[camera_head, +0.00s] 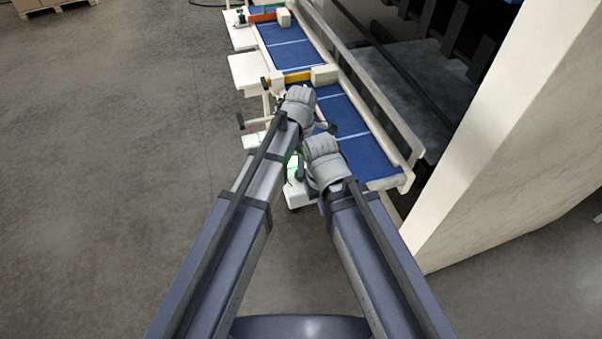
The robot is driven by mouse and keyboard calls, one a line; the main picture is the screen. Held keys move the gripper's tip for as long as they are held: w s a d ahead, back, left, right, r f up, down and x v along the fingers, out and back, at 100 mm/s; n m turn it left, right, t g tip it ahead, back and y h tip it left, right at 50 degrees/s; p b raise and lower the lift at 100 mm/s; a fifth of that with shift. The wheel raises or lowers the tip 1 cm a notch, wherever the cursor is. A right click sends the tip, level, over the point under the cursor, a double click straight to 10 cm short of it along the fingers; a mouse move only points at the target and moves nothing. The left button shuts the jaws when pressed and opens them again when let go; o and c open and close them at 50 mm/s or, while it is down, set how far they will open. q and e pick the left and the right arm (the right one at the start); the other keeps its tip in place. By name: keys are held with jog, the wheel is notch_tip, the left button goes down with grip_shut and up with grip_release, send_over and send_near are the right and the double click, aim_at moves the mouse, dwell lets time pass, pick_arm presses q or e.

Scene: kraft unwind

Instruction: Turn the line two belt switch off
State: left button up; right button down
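The belt line (350,125) has blue belts in a pale frame and runs from the centre toward the top. I cannot make out the line two belt switch for certain. A white unit with a green edge (296,168) stands beside the near belt end, partly hidden between my arms. My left wrist (299,102) is over the left edge of the belt line. My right wrist (323,158) is just nearer and to the right, over the near belt end.
A yellow bar (291,77) and a cream block (324,74) cross the belt line. A white side table (247,72) stands to its left. A large pale pillar (505,145) rises close on the right. The concrete floor (110,170) on the left is clear.

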pick_arm(q)
notch_tip(320, 180, down, 5)
jog(key=b, duration=0.4)
jog(key=shift+f, duration=0.15)
grip_shut()
dwell(0.5)
